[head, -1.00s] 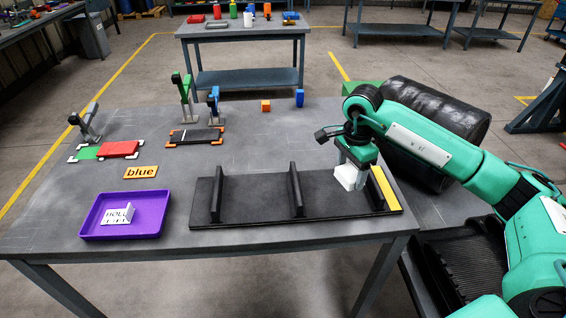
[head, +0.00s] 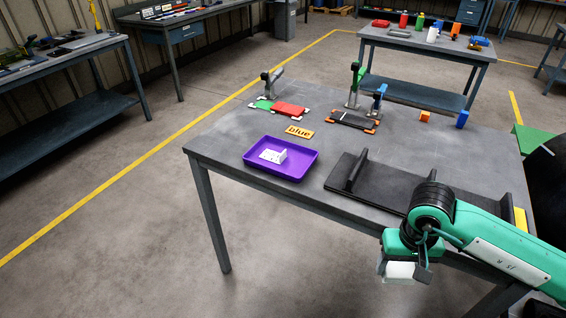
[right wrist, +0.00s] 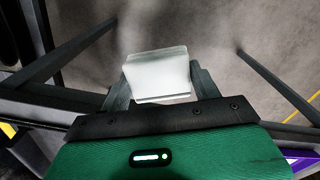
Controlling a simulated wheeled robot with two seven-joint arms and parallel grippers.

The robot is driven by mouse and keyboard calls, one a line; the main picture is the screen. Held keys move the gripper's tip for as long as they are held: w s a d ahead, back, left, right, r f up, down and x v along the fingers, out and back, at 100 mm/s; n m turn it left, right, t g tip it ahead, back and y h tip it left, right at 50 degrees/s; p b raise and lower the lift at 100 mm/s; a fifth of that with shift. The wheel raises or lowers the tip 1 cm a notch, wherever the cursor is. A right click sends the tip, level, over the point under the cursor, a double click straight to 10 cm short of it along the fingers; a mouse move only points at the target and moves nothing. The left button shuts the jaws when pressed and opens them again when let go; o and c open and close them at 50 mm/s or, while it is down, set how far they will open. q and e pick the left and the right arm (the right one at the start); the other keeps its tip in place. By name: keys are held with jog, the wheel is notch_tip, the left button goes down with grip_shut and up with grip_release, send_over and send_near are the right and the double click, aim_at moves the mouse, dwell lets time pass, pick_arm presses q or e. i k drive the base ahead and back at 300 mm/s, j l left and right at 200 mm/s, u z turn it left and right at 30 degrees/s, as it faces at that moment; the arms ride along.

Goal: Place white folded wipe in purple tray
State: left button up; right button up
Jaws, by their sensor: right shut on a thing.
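The white folded wipe (head: 400,271) is in my right gripper (head: 398,276), which is shut on it. In the right wrist view the wipe (right wrist: 157,76) sits between the two fingers (right wrist: 160,88), with floor behind it. In the head view the gripper and wipe appear in front of the table's near edge, to the right of and nearer than the purple tray. The purple tray (head: 296,172) lies on the table's left part and holds a white card-like piece (head: 272,155) with an upright part. A purple corner (right wrist: 300,155) shows at the right wrist view's lower right. My left gripper is not in view.
A black divided rack (head: 385,185) stands right of the tray, partly behind my right arm. Floor is clear left of the table (head: 245,190).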

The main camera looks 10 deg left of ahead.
aim_at(297, 165)
jog(key=u, duration=1.55)
jog(key=l+u, duration=0.15)
jog(key=l, duration=0.35)
jog(key=l+u, duration=0.1)
jog(key=l, duration=0.4)
jog(key=k+l+u, duration=0.15)
jog(key=l, duration=0.35)
jog(key=l+u, duration=0.15)
jog(key=l, duration=0.35)
jog(key=k, duration=0.05)
